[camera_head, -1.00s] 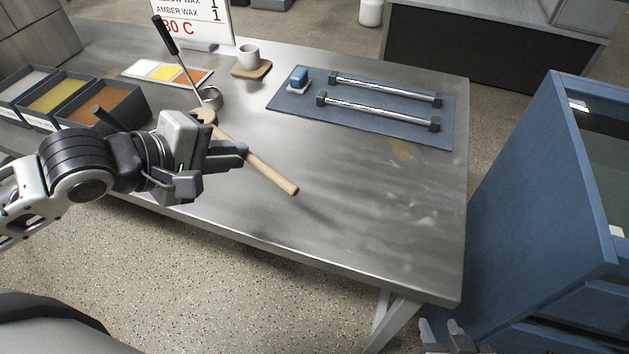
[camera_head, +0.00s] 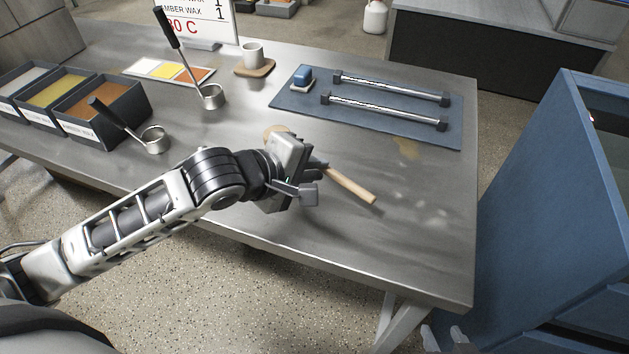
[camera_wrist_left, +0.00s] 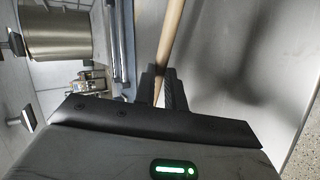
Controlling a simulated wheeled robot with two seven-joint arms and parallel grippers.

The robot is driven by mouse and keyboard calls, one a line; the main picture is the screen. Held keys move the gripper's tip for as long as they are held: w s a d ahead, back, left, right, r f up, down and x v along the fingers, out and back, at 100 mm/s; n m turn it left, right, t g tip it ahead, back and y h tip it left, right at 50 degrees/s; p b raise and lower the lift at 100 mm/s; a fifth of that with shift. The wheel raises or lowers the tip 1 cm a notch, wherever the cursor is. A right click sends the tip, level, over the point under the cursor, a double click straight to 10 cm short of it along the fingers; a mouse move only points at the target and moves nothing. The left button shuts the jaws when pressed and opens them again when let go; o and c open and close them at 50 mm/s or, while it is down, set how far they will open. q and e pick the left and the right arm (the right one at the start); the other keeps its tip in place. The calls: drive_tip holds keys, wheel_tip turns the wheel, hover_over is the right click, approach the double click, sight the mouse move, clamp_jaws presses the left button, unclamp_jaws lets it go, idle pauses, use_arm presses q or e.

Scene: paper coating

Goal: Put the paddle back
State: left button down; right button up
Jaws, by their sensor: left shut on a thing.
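The wooden paddle (camera_head: 352,186) is a light stick. Its rounded end (camera_head: 275,131) shows behind my left gripper. My left gripper (camera_head: 312,178) is shut on the paddle's shaft and holds it over the bare middle of the metal table (camera_head: 400,235). In the left wrist view the shaft (camera_wrist_left: 171,40) runs up from between the two dark fingers (camera_wrist_left: 161,88). The part inside the grip is hidden. My right gripper (camera_head: 445,338) shows only its fingertips at the bottom edge, apart and empty, low in front of the table.
Wax bins (camera_head: 100,105) stand at the left, with one ladle (camera_head: 153,141) beside them and another ladle (camera_head: 212,98) further back. A cup (camera_head: 252,55) sits on a coaster. A blue mat (camera_head: 300,103) holds two bars and a blue block. The table's front right is clear.

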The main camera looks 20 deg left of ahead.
use_arm(q)
drive_tip(key=shift+w+d+f, duration=0.1)
drive_tip(key=shift+d+f, duration=0.05)
drive_tip(key=shift+f, duration=1.6)
drive_tip(key=shift+f, duration=0.1)
drive_tip(key=shift+f, duration=0.5)
drive_tip(key=c, duration=1.4)
unclamp_jaws()
drive_tip(key=shift+c, duration=0.2)
drive_tip(key=shift+f, duration=0.35)
drive_tip(key=r+p+v, duration=0.1)
drive_tip(key=v, duration=1.2)
drive_tip(key=shift+w+d+r+p, duration=0.2)
drive_tip(key=shift+w+d+p, duration=0.1)
drive_tip(key=shift+w+p, duration=0.05)
